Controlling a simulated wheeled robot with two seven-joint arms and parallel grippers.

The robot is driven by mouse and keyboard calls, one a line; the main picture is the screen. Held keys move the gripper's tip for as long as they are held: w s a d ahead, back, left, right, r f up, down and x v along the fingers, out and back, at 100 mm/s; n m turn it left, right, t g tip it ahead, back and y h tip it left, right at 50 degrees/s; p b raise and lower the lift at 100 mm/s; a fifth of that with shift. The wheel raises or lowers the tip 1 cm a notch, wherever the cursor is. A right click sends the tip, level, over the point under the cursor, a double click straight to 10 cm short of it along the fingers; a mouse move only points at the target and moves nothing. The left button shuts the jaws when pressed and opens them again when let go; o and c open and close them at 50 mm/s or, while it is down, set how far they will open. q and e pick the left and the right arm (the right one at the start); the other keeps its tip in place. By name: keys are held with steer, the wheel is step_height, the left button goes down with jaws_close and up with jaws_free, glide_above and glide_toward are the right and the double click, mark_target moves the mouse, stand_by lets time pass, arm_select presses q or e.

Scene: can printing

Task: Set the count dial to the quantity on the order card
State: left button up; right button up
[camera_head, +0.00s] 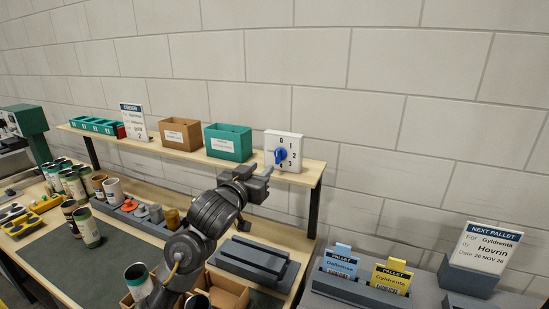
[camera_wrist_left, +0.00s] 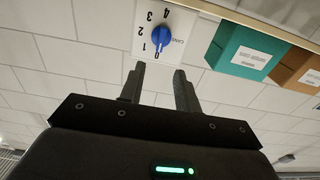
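The count dial (camera_head: 283,151) is a white box with a blue knob and printed digits, at the right end of the wooden shelf. In the left wrist view the blue knob (camera_wrist_left: 157,35) is beyond my fingertips, and its pale mark appears to point near the 0. The order card (camera_head: 134,122) stands upright on the shelf's left part; its quantity is too small to read. My left gripper (camera_head: 257,178) is just below and left of the dial. It is open and empty, its two fingers (camera_wrist_left: 160,80) apart and not touching the knob. My right gripper is out of view.
A teal bin (camera_head: 228,143) and a brown bin (camera_head: 181,134) stand on the shelf (camera_head: 310,176) left of the dial. Several cans, cardboard boxes and a grey block (camera_head: 253,262) are on the bench below. Pallet cards (camera_head: 391,279) stand at the right.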

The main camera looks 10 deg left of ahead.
mark_target(277, 154)
arm_select(q)
steer(key=w, duration=0.3)
steer(key=w+d+p, duration=0.1)
steer(key=w, duration=0.1)
steer(key=w+p, duration=0.1)
steer(key=w, duration=0.2)
steer(key=shift+w+d, duration=0.35)
steer(key=shift+w+d+f+p, duration=0.1)
steer(key=shift+w+p, duration=0.25)
steer(key=shift+w, duration=0.2)
jaws_close()
